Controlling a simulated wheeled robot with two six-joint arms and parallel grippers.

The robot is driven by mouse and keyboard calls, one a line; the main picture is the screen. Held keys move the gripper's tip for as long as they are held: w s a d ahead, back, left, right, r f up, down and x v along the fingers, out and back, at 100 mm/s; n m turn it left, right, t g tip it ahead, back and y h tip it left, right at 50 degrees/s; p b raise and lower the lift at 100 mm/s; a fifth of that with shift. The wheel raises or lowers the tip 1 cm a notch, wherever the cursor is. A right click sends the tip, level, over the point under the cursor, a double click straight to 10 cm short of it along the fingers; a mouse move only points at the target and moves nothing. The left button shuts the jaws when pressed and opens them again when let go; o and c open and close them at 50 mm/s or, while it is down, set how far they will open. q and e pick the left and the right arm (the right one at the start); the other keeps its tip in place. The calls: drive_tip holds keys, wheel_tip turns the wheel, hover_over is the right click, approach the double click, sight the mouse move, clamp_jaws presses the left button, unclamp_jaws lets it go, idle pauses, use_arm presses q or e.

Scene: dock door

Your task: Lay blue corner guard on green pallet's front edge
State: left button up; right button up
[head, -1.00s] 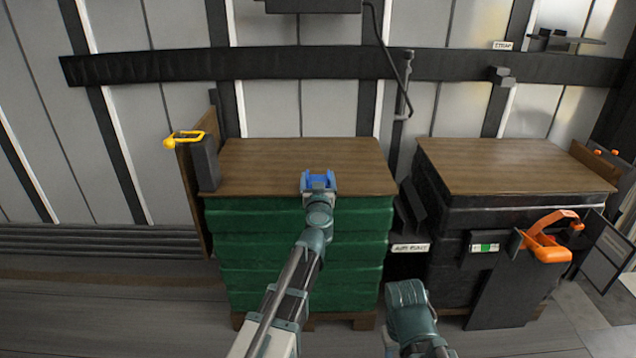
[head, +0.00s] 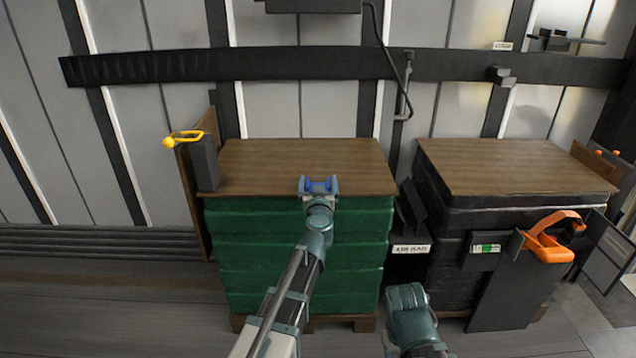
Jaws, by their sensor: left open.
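The green pallet load (head: 290,250) stands in the middle with a brown wooden top board (head: 270,165). The blue corner guard (head: 318,187) is at the front edge of that board, mostly hidden by my left gripper (head: 319,183). The left gripper is open, with its grey fingers on either side of the blue piece. I cannot tell whether the fingers still touch the guard. Only a piece of my right arm shows at the bottom; its gripper is out of view.
A dark post with a yellow-handled item (head: 183,138) stands at the board's left end. A black-wrapped pallet (head: 445,260) with a brown top (head: 510,166) stands to the right, with an orange-handled tool (head: 548,240) at its front. Most of the green pallet's top is clear.

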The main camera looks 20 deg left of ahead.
use_arm(q)
drive_tip(key=shift+r+p, duration=0.75)
drive_tip(key=shift+r, duration=0.1)
drive_tip(key=v, duration=1.2)
drive_tip(key=shift+f, duration=0.2)
